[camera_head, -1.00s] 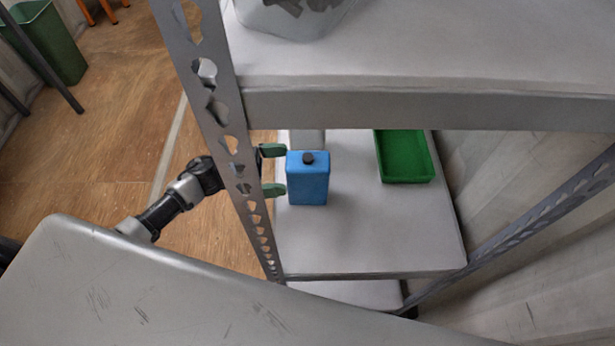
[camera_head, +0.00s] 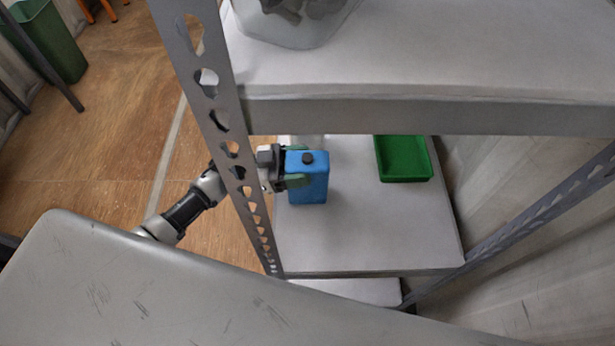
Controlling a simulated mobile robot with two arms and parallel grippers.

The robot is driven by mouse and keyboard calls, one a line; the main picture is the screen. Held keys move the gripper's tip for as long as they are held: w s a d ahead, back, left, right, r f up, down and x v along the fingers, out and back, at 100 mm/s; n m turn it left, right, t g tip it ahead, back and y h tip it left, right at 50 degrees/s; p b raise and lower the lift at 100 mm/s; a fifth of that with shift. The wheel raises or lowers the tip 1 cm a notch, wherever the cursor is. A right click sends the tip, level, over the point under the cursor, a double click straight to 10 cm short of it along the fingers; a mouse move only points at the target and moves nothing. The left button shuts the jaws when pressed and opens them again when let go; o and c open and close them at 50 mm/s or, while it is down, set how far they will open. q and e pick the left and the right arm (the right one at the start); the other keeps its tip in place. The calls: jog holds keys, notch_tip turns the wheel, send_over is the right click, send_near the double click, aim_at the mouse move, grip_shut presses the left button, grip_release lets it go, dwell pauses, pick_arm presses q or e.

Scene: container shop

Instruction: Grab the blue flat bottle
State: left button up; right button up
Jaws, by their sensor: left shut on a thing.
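The blue flat bottle (camera_head: 314,180) with a dark cap stands upright on the middle shelf board (camera_head: 370,235), near the board's left side. My left gripper (camera_head: 295,172) reaches in from the left, past the perforated shelf post. It is shut on the bottle, with a green finger lying across the bottle's front left side. The far finger is mostly hidden behind the bottle. My right gripper is not in view.
A green tray (camera_head: 404,178) sits on the same board, right of the bottle. The perforated metal post (camera_head: 222,120) stands close by my left arm. An upper shelf (camera_head: 420,115) with a clear container (camera_head: 290,38) overhangs the board. A grey surface (camera_head: 150,285) fills the lower left.

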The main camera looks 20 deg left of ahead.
pick_arm(q)
jog(key=c, duration=0.5)
jog(key=shift+c, duration=0.2)
jog(key=shift+r, duration=0.15)
